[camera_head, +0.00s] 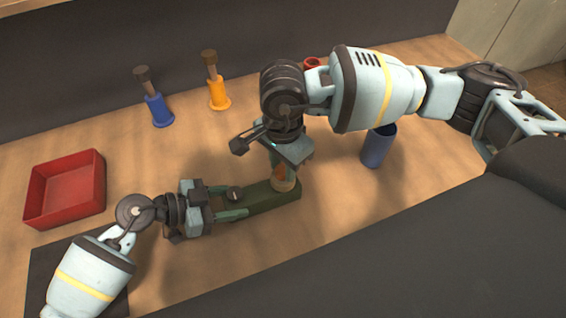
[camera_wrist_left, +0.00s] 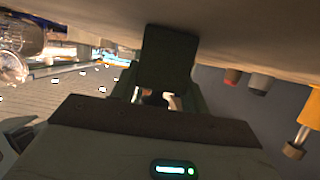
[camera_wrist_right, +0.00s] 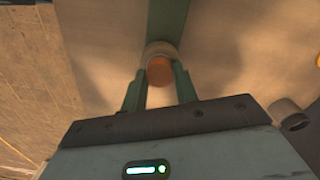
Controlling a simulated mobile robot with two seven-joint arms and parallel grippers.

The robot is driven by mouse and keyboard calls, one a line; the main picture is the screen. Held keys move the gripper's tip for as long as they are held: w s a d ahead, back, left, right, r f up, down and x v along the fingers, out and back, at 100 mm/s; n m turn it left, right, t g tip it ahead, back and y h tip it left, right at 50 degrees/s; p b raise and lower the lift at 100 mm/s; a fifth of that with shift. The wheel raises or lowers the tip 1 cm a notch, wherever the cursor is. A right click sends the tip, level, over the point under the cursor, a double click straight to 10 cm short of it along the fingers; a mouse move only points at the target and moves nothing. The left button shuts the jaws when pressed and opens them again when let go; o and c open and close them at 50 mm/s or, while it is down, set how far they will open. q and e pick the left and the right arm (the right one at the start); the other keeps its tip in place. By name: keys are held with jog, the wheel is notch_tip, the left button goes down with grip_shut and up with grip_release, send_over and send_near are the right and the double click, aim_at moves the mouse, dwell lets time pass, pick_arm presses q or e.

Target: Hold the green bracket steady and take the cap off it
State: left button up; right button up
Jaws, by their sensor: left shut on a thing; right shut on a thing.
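The green bracket (camera_head: 268,204) lies on the table as a long dark bar, left of the blue cup. My left gripper (camera_head: 236,202) is shut on its left part; the bracket also fills the middle of the left wrist view (camera_wrist_left: 168,60). The orange cap (camera_head: 281,173), with a pale round collar below it, stands at the bracket's right end. My right gripper (camera_head: 284,165) comes from above and is shut on the cap. In the right wrist view the cap (camera_wrist_right: 160,70) sits between the fingertips, with the bracket (camera_wrist_right: 168,18) behind. Whether the cap is still seated is hard to tell.
A red tray (camera_head: 65,207) stands at the left, above a dark mat (camera_head: 42,262). A blue stand (camera_head: 158,111) and a yellow stand (camera_head: 218,96) are at the back. A blue cup (camera_head: 377,148) stands right of my grippers. A red object (camera_head: 312,63) is partly hidden behind my right arm.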

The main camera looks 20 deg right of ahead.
aim_at(283, 169)
jog(key=shift+r, duration=0.2)
jog(key=shift+r, duration=0.75)
jog(key=shift+r, duration=0.25)
jog(key=shift+r, duration=1.95)
pick_arm(q)
jog(key=o, duration=1.5)
jog(key=v, duration=1.2)
jog(key=shift+a+p, duration=0.1)
jog(key=shift+p, duration=0.2)
pick_arm(e)
jog(key=shift+r, duration=0.55)
